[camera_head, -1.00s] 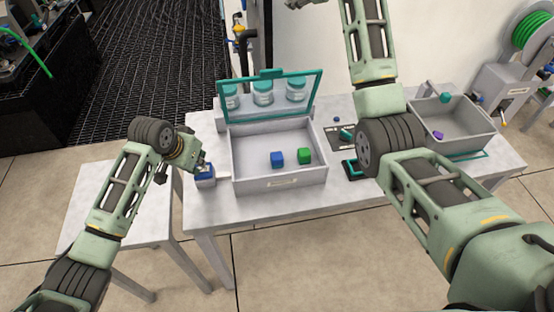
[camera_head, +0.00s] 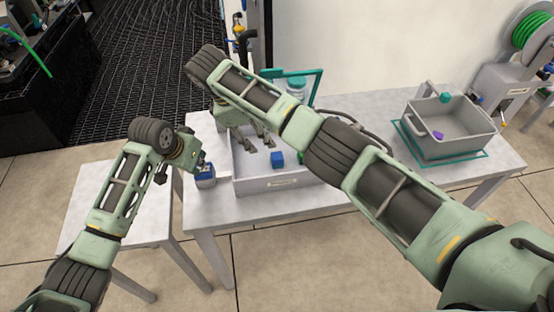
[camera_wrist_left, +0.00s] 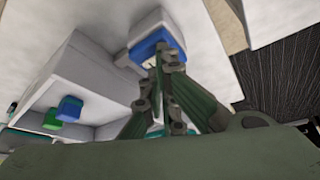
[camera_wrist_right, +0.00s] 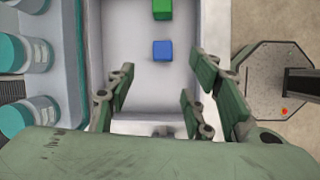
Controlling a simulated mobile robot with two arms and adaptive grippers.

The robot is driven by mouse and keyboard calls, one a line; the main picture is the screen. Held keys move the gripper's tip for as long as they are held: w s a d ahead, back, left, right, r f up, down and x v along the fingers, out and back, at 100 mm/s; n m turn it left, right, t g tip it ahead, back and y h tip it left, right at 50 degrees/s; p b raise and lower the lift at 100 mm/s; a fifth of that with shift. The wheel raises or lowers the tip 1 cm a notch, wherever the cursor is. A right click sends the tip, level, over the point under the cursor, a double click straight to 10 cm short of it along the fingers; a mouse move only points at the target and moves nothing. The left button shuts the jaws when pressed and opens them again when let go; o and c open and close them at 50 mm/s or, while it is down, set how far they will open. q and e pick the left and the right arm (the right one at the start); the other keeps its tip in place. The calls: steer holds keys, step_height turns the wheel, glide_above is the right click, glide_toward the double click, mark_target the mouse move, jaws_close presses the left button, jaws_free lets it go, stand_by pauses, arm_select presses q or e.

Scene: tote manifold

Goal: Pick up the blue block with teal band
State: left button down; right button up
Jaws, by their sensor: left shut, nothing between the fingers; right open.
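A blue block (camera_head: 277,159) sits inside the grey open tray (camera_head: 280,183); I cannot make out a teal band on it. It also shows in the left wrist view (camera_wrist_left: 70,108) and, beyond the fingers, in the right wrist view (camera_wrist_right: 162,50). My right gripper (camera_head: 256,145) is open and empty over the left part of the tray, left of the block in the head view. My left gripper (camera_head: 202,164) is shut and empty outside the tray's left side, by a grey unit with a blue top (camera_head: 205,176).
A green block (camera_wrist_right: 162,8) lies in the tray near the blue one. A grey bin (camera_head: 455,145) stands at the table's right.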

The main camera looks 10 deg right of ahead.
glide_above(275, 155)
steer(key=a, duration=0.2)
step_height(275, 155, down, 6)
steer(key=shift+s+d+r, duration=0.1)
steer(key=shift+s+a+x, duration=0.1)
steer(key=shift+x, duration=1.3)
steer(key=shift+s+a+x, duration=0.15)
steer(key=shift+x, duration=1.25)
steer(key=c, duration=1.2)
